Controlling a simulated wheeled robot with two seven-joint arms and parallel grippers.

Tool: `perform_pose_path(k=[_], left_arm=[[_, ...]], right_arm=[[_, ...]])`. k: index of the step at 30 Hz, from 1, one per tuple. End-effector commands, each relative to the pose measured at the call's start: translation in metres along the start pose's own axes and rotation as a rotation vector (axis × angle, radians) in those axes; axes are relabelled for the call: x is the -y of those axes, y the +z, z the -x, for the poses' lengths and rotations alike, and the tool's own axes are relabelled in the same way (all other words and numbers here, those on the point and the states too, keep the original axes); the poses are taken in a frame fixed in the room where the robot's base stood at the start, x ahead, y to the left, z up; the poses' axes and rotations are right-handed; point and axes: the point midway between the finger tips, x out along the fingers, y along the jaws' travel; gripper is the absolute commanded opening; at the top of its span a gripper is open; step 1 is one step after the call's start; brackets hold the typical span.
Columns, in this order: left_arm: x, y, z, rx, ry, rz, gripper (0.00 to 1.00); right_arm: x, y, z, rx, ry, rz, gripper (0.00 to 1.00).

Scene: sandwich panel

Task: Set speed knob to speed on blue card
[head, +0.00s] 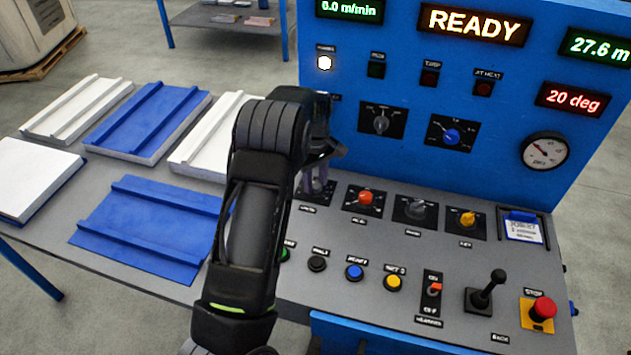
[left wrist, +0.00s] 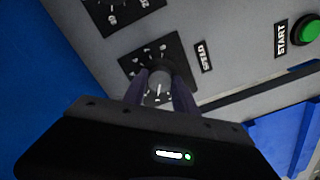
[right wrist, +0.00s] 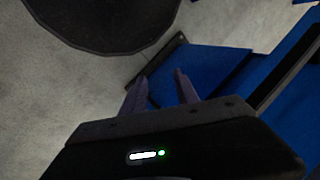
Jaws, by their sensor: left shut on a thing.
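The speed knob (left wrist: 158,86) is a grey dial with a white pointer line on a black plate, beside a label reading SPEED in the left wrist view. My left gripper (head: 318,184) is shut on it, one finger on each side. In the head view my left arm and gripper mostly hide the knob and its scale. The card (head: 523,231), white with a blue top, sits in a holder at the panel's right; its writing is too small to read. My right gripper (right wrist: 161,76) is open and empty, away from the panel.
A red knob (head: 365,199), a grey knob (head: 416,209) and a yellow knob (head: 467,218) stand right of my left gripper. Buttons, a black lever (head: 487,290) and a red stop button (head: 543,309) are nearer the front. The display reads READY (head: 474,25). Panels lie on the left table.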

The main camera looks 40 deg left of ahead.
Motion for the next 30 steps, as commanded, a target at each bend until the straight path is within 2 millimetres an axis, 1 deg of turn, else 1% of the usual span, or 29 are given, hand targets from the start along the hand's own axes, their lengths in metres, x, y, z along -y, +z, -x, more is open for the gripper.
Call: perform_pose_path(k=[9,10,17,26,30], left_arm=[[-0.001,0.000,0.001,0.000,0.001,0.000,0.00],[-0.001,0.000,0.001,0.000,0.001,0.000,0.36],[0.000,0.000,0.000,0.000,0.001,0.000,0.55],[0.000,0.000,0.002,0.000,0.001,0.000,0.55],[-0.001,-0.001,0.012,-0.001,0.002,0.000,0.55]], right_arm=[[0.000,0.000,0.000,0.000,0.000,0.000,0.36],[0.000,0.000,0.000,0.000,0.000,0.000,0.36],[0.000,0.000,0.000,0.000,0.000,0.000,0.36],[0.000,0.000,0.000,0.000,0.000,0.000,0.36],[-0.001,0.000,-0.002,-0.001,0.000,0.000,0.36]])
